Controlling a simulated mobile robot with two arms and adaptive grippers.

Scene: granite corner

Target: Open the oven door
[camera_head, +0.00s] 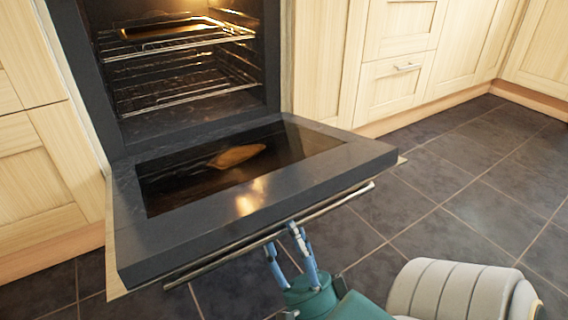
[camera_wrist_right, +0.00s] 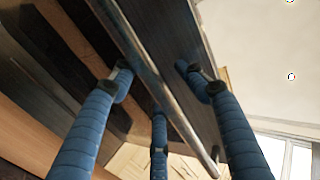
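The oven door (camera_head: 230,235) is open, swung down to about flat in front of the oven, its glass window facing up. Its bar handle (camera_head: 335,202) runs along the front edge; the bar also crosses the right wrist view (camera_wrist_right: 165,95) diagonally. My right gripper (camera_head: 284,238) is at the middle of the handle, its blue fingers on both sides of the bar. In the right wrist view the fingers (camera_wrist_right: 157,86) are spread, with gaps between the fingertips and the bar. My left gripper is not in view.
The lit oven cavity (camera_head: 122,68) holds wire racks (camera_head: 180,97) and a tray (camera_head: 170,29). Pale wooden cupboards (camera_head: 40,170) stand on both sides. Dark floor tiles (camera_head: 455,190) are clear to the right of the door.

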